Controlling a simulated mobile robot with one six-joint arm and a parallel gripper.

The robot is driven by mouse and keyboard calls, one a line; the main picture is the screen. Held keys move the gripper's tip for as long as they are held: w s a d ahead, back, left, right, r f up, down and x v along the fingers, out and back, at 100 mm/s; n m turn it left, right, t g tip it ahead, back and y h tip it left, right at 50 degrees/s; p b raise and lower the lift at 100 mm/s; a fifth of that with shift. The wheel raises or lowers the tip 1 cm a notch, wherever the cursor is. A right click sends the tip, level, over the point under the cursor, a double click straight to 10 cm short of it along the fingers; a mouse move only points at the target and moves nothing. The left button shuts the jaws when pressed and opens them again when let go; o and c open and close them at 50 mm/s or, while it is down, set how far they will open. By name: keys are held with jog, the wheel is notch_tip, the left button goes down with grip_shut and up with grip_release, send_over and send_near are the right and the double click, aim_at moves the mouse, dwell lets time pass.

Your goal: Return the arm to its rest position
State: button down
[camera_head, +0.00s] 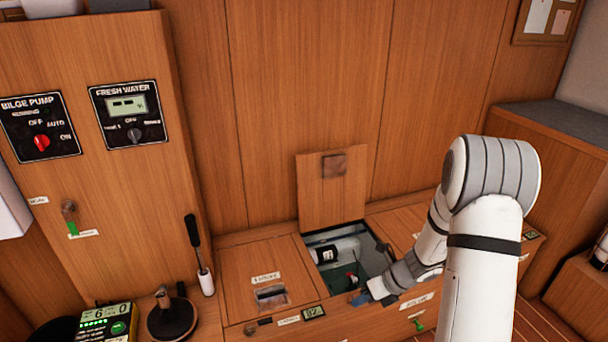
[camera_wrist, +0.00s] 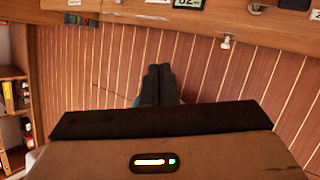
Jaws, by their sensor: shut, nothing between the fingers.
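My arm (camera_head: 485,235) reaches down from the right side of the head view toward the wooden bench. Its end, with a small blue part, is near the front right edge of an open hatch (camera_head: 348,262); the fingers are not clear there. In the wrist view my gripper (camera_wrist: 158,70) shows two dark fingers pressed together, with nothing between them. Behind the fingers are the plank floor (camera_wrist: 225,75) and, along the top, the bench front (camera_wrist: 270,28).
The hatch lid (camera_head: 332,200) stands upright behind the opening, which holds a white cylinder (camera_head: 335,250). A closed, labelled lid (camera_head: 262,262) lies to the left. A black-handled lever (camera_head: 193,232) stands near the wall panels. A shelf (camera_wrist: 15,95) shows at left in the wrist view.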

jog(key=s+a+r+n+h+p, duration=0.1)
jog(key=s+r+n+p, duration=0.3)
jog(key=r+n, duration=0.5)
jog(key=s+a+r+n+h+p, duration=0.15)
jog(key=s+r+n+p, duration=0.35)
jog(key=r, duration=0.9)
jog(key=s+d+r+n+h+p, duration=0.1)
jog(key=s+r+n+h+p, duration=0.1)
jog(key=s+r+n, duration=0.3)
jog(key=s+d+r+n+t+h+p, duration=0.1)
jog(key=s+r+n+p, duration=0.3)
jog(key=r+n, duration=0.7)
jog(key=shift+s+d+r+h, duration=0.3)
jog(key=shift+s+h, duration=0.45)
jog(key=shift+s, duration=0.45)
